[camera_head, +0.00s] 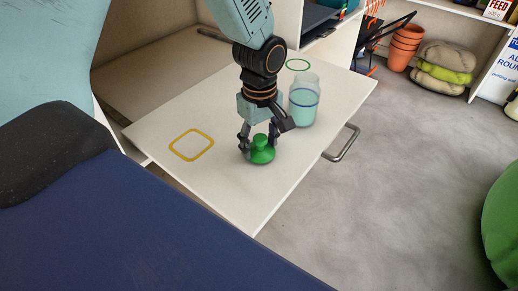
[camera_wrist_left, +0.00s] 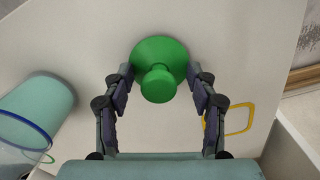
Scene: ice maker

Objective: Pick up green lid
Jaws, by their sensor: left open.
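The green lid (camera_head: 262,150) lies on the white board (camera_head: 222,178), with its round knob pointing up. In the left wrist view the lid (camera_wrist_left: 159,57) sits at the upper middle, with its knob toward the camera. My left gripper (camera_head: 258,143) points down over the lid. Its fingers are apart, one on each side of the lid, and it also shows in the left wrist view (camera_wrist_left: 160,85). I cannot tell whether the fingers touch the lid. My right gripper is not in view.
A clear jar (camera_head: 304,104) with pale blue contents stands just behind and right of my left gripper. A yellow square outline (camera_head: 191,144) and a green ring (camera_head: 298,65) mark the board. A metal handle (camera_head: 345,144) sticks out at the board's right edge.

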